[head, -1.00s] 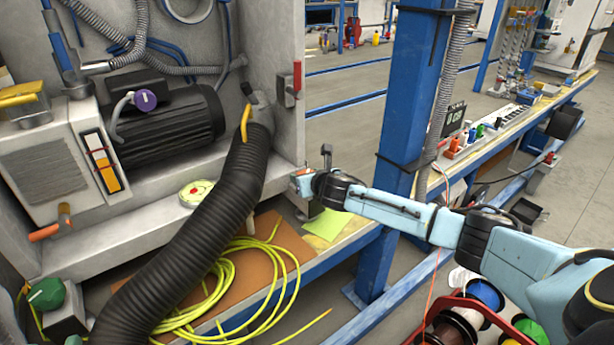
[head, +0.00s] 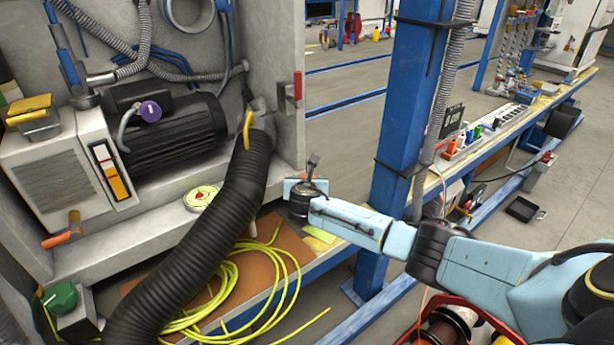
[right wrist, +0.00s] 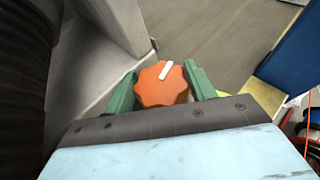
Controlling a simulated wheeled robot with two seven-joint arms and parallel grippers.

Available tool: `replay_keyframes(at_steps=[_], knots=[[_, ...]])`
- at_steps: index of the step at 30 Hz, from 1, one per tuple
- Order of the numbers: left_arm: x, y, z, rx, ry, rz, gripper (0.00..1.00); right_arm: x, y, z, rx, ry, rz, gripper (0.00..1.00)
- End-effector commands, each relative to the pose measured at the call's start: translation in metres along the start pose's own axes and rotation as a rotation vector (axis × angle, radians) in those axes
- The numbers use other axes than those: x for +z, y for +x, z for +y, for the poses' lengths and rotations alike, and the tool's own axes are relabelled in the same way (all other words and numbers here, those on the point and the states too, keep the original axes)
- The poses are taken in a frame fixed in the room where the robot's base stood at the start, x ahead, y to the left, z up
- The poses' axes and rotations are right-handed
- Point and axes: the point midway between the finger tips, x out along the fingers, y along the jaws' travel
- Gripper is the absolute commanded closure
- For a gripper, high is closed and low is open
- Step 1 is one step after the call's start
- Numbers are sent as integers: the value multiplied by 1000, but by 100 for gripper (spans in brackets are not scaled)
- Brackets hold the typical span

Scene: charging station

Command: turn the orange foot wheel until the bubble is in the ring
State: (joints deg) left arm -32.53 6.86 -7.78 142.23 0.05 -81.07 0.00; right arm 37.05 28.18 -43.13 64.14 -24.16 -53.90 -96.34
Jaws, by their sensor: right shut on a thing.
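The orange foot wheel (right wrist: 162,86), a lobed knob with a white mark on top, sits between the green fingers of my right gripper (right wrist: 160,80). The fingers are shut on its two sides. In the head view my right gripper (head: 304,186) is at the right front corner of the grey machine housing, and the wheel is hidden there. The round level (head: 201,197), pale green-yellow with a small red mark, lies on the housing's ledge. Its bubble and ring are too small to tell apart. My left gripper is not in view.
A thick black hose (head: 200,240) runs down in front of the ledge, left of my right gripper. Yellow cable (head: 235,290) lies coiled below. A blue post (head: 405,120) stands to the right. A red lever (head: 297,88) is on the housing above the gripper.

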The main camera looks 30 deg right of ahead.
Motion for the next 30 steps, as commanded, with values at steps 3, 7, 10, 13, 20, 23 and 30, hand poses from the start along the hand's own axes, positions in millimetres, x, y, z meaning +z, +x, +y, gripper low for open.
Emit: replay_keyframes(at_steps=[3, 7, 10, 13, 20, 23, 30], knots=[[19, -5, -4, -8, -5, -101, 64, 0, -1, 2, -76, 32, 3, 68], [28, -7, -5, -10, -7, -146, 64, 0, -1, 3, -165, 70, 3, 68], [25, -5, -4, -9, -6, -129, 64, -1, 0, 2, -228, 95, 3, 68], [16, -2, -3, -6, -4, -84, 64, -2, 0, 2, -279, 115, 2, 68], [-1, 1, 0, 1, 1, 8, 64, -2, 0, 1, -353, 145, 2, 68], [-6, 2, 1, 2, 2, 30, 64, -1, 0, 1, -368, 152, 1, 68], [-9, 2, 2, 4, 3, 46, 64, -1, 0, 0, -379, 157, 2, 68]])
